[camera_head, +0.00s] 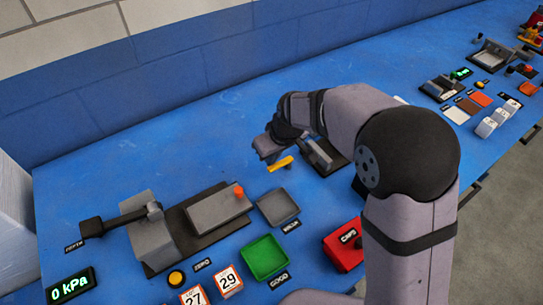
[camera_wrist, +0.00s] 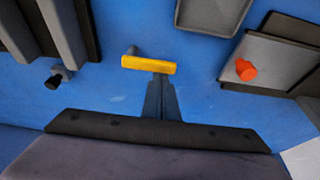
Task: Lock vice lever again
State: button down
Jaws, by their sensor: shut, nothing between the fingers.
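The yellow lever (camera_head: 280,163) sits on the blue bench beside the small grey vice (camera_head: 318,152) on its dark base. In the wrist view the yellow bar (camera_wrist: 148,65) lies nearly crosswise, with a grey post at its left end. The vice's grey jaws (camera_wrist: 62,28) show at the upper left of that view, with a black-tipped rod (camera_wrist: 57,76) below them. My gripper (camera_wrist: 160,82) is shut and empty, its fingertips right at the yellow bar's near side. I cannot tell whether they touch it.
A grey tray (camera_head: 278,208) and a green tray (camera_head: 265,258) lie near the lever. A grey fixture with an orange knob (camera_head: 238,190) stands left of them. A red box (camera_head: 343,247) is at the front. Bare bench lies behind my gripper.

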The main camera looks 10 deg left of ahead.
aim_at(277, 168)
jog(key=shift+s+d+f, duration=0.1)
jog(key=shift+s+d, duration=0.15)
jog(key=shift+s, duration=0.15)
jog(key=shift+s+d, duration=0.15)
jog(key=shift+s, duration=0.05)
jog(key=shift+s+d+n+b, duration=0.35)
jog(key=shift+n+b, duration=0.25)
jog(key=shift+n, duration=0.2)
jog(key=shift+s+d, duration=0.15)
jog(key=shift+d, duration=0.3)
dwell(0.4)
jog(key=shift+w+a, duration=0.35)
jog(key=shift+w, duration=0.35)
jog(key=shift+a, duration=0.1)
